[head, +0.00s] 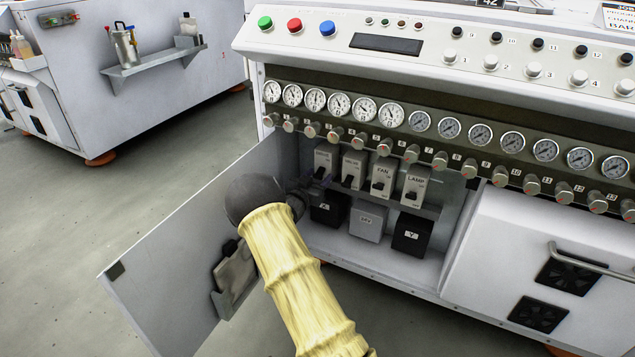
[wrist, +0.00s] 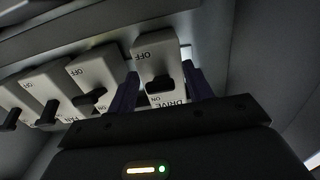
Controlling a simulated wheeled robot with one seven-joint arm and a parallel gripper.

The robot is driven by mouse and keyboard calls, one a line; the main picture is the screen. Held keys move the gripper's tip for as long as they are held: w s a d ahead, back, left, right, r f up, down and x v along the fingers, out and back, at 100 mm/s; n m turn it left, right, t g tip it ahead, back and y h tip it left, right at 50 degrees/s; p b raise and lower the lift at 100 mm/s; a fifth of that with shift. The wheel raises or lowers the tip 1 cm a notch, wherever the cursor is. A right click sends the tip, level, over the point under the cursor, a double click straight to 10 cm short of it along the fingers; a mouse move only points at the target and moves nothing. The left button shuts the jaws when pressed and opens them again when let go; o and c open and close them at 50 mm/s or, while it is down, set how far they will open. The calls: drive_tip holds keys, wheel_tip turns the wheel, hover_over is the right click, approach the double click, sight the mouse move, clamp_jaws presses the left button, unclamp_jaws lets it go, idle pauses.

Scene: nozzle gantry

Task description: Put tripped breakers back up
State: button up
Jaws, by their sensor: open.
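Several white breakers with black levers stand in a row in the open cabinet. The DRIVE breaker (wrist: 153,50) is at the right of the row in the wrist view, where its lettering is upside down. It is the leftmost one (head: 323,157) in the head view. The FAN breaker (head: 382,171) and LAMP breaker (head: 414,181) are to its right there. My gripper (wrist: 162,76) is open, with a dark purple finger on each side of the DRIVE breaker's lever (wrist: 159,87). I cannot tell whether the fingers touch it, nor surely which levers are up.
The cabinet door (head: 185,260) hangs open at left, close to my arm, with a holder on its inside. Dark and grey boxes (head: 368,221) sit below the breakers. Gauges and knobs (head: 420,121) line the panel above. Free floor lies at the left.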

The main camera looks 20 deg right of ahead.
drive_tip(key=c, duration=1)
drive_tip(key=shift+r+p, duration=0.25)
drive_tip(key=shift+p, duration=0.75)
drive_tip(key=r+g+y+p, duration=0.1)
drive_tip(key=p, duration=0.5)
drive_tip(key=shift+s+a+y, duration=0.1)
drive_tip(key=shift+y, duration=0.3)
drive_tip(key=r+g+y+p, duration=0.1)
drive_tip(key=y+p, duration=0.1)
drive_tip(key=p, duration=0.6)
drive_tip(key=shift+g, duration=0.4)
drive_tip(key=g+y+p, duration=0.1)
drive_tip(key=p, duration=0.3)
drive_tip(key=shift+p, duration=0.3)
drive_tip(key=shift+f+y+p, duration=0.15)
drive_tip(key=shift+y+p, duration=0.15)
drive_tip(key=shift+p, duration=0.45)
